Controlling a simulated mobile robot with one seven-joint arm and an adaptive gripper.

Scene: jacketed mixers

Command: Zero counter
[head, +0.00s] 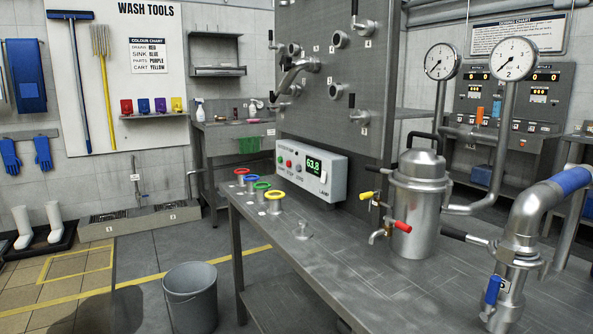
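A pale grey control box (335,183) stands on the metal bench against the upright panel. Its green lit display (314,165) appears to read 63.8. A green button (281,160), a red button (289,163) and a pale button (298,168) sit left of the display, with labels too small to read surely. A second panel (560,105) on the back right wall carries several small yellow-lit displays (483,76) under a dosing chart. I cannot tell from the picture which display is the counter. My gripper is not in view.
The bench (345,285) holds colored rings (275,196) at its left edge and a steel jacketed vessel (420,205) with taps. Two gauges (513,58) and a large blue-banded pipe (535,210) stand at right. A grey bucket (190,295) stands on the floor at left.

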